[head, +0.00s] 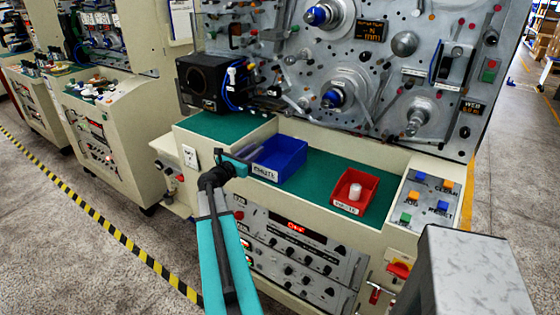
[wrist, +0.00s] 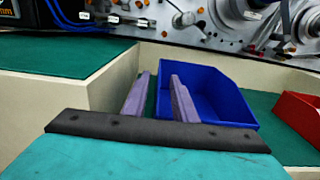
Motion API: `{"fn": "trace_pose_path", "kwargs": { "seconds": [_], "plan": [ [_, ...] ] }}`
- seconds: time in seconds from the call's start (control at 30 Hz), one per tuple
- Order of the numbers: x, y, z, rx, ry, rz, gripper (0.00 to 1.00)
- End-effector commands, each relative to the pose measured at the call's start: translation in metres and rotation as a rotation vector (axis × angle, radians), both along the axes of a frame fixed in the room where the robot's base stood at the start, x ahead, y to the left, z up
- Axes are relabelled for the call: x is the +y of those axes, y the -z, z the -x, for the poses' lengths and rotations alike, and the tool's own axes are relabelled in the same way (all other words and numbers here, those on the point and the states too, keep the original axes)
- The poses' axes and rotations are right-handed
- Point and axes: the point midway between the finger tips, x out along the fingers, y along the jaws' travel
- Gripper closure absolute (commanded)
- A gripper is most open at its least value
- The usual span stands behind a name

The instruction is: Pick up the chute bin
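The chute bin is the blue open-topped bin (head: 283,166) with a white label on its front, standing on the green work surface. It also shows in the wrist view (wrist: 222,96), just ahead and slightly right. My gripper (head: 254,152) is at the bin's left side in the head view. In the wrist view my gripper's two grey-purple fingers (wrist: 158,88) are apart. The right finger overlaps the bin's left part and the left finger is left of it, with part of the blue left wall showing between them. I cannot tell whether either finger touches the bin.
A red bin (head: 369,210) holding a white cylinder (head: 355,191) stands to the right. A cream raised ledge (wrist: 92,97) borders the left. The spindle panel (head: 350,70) rises behind, and a button panel (head: 424,200) is at the far right. Green surface lies clear between the bins.

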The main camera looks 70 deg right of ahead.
Motion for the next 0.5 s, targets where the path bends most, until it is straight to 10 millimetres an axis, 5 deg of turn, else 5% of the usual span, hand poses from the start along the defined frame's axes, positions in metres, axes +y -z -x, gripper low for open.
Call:
{"fn": "trace_pose_path", "kwargs": {
  "seconds": [0.5],
  "plan": [
    [-0.031, 0.0, 0.007, 0.001, 0.001, -0.001, 0.75]
  ]
}}
